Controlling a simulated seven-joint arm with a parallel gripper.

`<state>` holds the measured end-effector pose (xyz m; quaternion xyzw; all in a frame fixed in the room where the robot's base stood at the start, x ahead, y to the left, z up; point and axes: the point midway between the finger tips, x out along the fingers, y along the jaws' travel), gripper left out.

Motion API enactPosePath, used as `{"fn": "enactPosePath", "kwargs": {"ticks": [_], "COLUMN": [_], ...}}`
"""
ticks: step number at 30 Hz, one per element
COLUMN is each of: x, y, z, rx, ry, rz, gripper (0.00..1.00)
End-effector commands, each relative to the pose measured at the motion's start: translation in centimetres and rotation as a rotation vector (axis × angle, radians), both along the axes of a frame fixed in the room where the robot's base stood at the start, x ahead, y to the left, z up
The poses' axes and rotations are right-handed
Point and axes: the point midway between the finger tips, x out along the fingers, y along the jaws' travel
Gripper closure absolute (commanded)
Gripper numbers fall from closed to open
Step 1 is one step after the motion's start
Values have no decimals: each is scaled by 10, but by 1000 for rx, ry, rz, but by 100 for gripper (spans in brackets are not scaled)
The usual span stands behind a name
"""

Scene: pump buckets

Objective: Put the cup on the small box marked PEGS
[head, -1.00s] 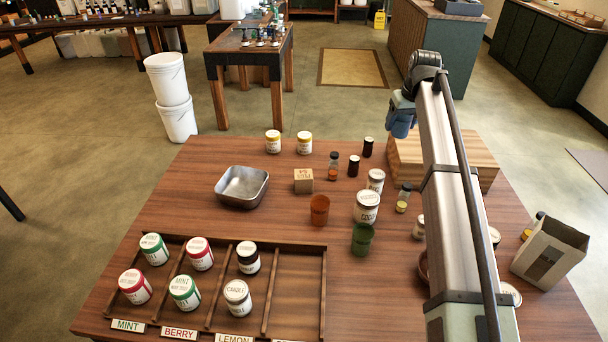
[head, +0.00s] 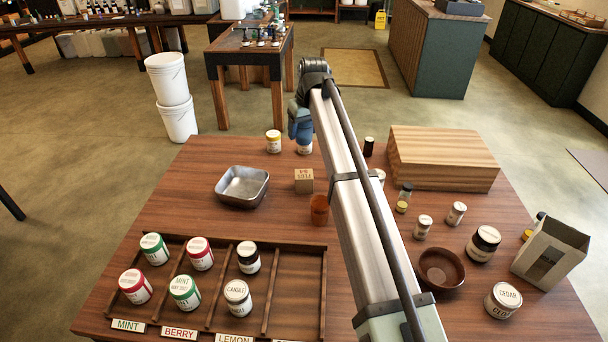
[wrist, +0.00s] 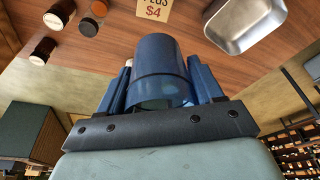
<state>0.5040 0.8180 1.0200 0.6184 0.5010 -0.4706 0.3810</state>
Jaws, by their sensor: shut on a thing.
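My gripper (wrist: 163,78) is shut on a blue cup (wrist: 168,58), with a finger on each side of it. In the head view the blue cup (head: 300,128) hangs near the table's far edge, behind the small box. The small wooden box (head: 303,180) stands on the table to the right of the metal pan, with nothing on top.
A metal pan (head: 243,186) stands left of the box. An orange cup (head: 319,209) stands in front of it, beside my arm. A yellow-banded jar (head: 273,142) stands behind. A wooden block (head: 442,157) is at the right. My arm hides part of the table.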

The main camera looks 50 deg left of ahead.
Motion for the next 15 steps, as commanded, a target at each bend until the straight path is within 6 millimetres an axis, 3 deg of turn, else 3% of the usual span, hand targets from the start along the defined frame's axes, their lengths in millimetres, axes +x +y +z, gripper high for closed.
{"fn": "enactPosePath", "kwargs": {"ticks": [15], "x": [0], "y": [-1], "z": [-58], "rx": [-1], "ry": [1], "rz": [0], "gripper": [63]}}
